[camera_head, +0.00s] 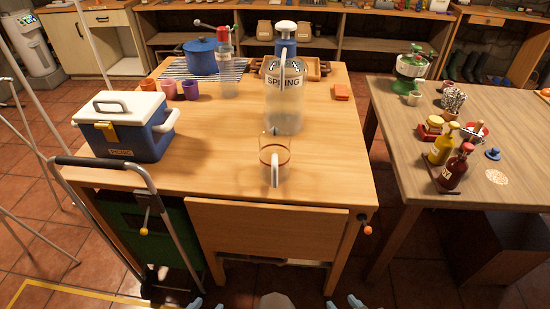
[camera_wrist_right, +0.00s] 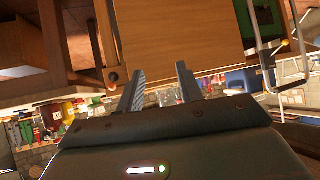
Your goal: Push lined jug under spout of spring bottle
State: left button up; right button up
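The lined jug (camera_head: 264,157) is clear, with a reddish-brown line around it and a pale handle toward me. It stands upright on the wooden table in the head view. My left gripper (camera_head: 208,304) and right gripper (camera_head: 343,303) are at the bottom edge, in front of the table and away from the jug. Both have their fingers apart. The right wrist view shows the right fingers (camera_wrist_right: 160,76) open and empty.
A blue cooler (camera_head: 130,139) stands at the table's left. Several cups (camera_head: 169,89), a blue pot (camera_head: 201,58) and a red-topped bottle (camera_head: 226,77) are behind. An orange block (camera_head: 342,92) lies at right. The table's front right is clear. A second table (camera_head: 420,145) holds condiments.

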aim_at(274, 144)
jog(key=k+j, duration=0.15)
jog(key=j, duration=0.3)
jog(key=k+j+u, duration=0.15)
jog(key=j, duration=0.3)
jog(key=k+j, duration=0.1)
jog(key=j, duration=0.35)
jog(key=i+u, duration=0.1)
jog(key=i, duration=0.3)
